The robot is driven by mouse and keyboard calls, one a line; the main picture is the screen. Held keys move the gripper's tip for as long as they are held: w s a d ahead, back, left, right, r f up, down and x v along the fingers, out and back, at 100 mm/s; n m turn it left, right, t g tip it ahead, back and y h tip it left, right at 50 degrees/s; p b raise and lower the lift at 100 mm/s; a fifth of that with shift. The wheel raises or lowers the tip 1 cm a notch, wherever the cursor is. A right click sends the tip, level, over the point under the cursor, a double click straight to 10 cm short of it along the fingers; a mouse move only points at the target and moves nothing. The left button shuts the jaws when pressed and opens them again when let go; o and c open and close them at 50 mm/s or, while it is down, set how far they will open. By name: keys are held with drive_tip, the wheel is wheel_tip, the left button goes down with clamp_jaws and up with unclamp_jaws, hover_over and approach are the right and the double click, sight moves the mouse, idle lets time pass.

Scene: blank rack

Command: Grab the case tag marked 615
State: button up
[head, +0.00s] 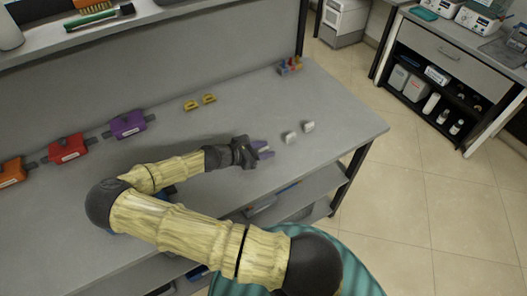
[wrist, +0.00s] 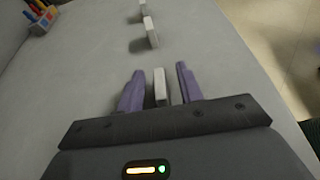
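My gripper (wrist: 159,83) has purple fingers and is open, with one white tag (wrist: 160,87) standing between them. A gap shows on each side of this tag, so the fingers are apart from it. Two more white tags stand beyond the fingertips in the wrist view, a nearer one (wrist: 152,33) and a farther one (wrist: 143,8). In the head view my gripper (head: 263,149) is low over the bench, left of two white tags (head: 290,138) (head: 308,127). No number can be read on any tag, so I cannot tell which is 615.
The grey bench (head: 335,105) is clear around the tags, and its right edge drops to the floor. A holder with coloured items (head: 290,66) stands at the back. Yellow pieces (head: 200,102) and purple (head: 127,123), red (head: 67,148) and orange (head: 11,172) blocks lie to the left.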

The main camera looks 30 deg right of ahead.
sight(264, 149)
clamp_jaws()
drive_tip(key=shift+r, duration=0.1)
idle(0.3)
wheel_tip(264, 149, up, 10)
drive_tip(key=shift+f+b, duration=0.1)
drive_tip(key=shift+b, duration=0.7)
